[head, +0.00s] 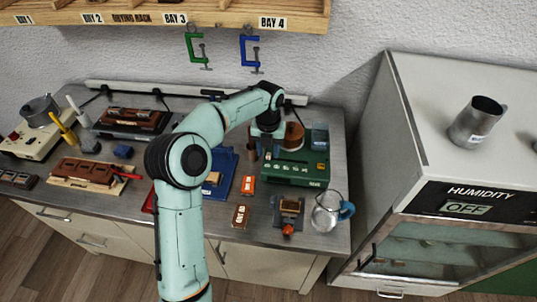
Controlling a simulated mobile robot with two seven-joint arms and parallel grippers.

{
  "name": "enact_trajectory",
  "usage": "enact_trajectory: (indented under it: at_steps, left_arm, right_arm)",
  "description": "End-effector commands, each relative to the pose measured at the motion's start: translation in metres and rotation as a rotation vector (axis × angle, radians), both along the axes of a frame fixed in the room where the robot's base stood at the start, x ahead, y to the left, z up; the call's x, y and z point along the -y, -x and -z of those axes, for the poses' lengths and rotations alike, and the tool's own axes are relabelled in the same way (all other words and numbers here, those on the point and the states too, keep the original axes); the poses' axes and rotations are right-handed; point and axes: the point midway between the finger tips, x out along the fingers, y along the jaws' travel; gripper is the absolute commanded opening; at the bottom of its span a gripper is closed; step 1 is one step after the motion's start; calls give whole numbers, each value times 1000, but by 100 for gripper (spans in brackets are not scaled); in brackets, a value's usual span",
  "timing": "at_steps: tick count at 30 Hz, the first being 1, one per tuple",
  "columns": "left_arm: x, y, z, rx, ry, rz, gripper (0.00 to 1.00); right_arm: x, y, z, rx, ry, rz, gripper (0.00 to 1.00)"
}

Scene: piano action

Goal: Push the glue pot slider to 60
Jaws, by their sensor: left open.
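A green box-shaped unit (300,172) with a brown, copper-like pot (294,136) on it stands at the right end of the bench. It appears to be the glue pot. Its front has a row of small white markings and a small label too blurred to read. The slider and its setting cannot be made out. My left gripper (261,152) points down at the left rear side of the green unit, beside the pot. Its fingers are open, small and partly hidden, and whether they touch the unit cannot be told. My right gripper is out of view.
A glass jug (328,211) with a blue handle stands at the bench's right front corner. Orange (248,185) and brown (241,216) small blocks lie before the unit. A blue tray (222,176) is left of it. A humidity cabinet (440,170) stands to the right.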

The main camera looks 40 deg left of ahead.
Motion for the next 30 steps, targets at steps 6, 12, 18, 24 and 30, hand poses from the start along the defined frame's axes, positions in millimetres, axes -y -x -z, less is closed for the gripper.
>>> enact_trajectory:
  at_steps: [6,12,18,24,30]
  left_arm:
    - [0,0,18,0,1,0,43]
    - [0,-1,19,1,0,0,43]
    - [0,-1,19,1,0,0,10]
    - [0,-1,19,1,0,0,0]
    - [22,-1,19,0,1,5,0]
  right_arm:
    - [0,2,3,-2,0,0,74]
    - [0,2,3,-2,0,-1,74]
    - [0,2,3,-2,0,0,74]
    - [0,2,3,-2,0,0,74]
    - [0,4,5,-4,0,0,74]
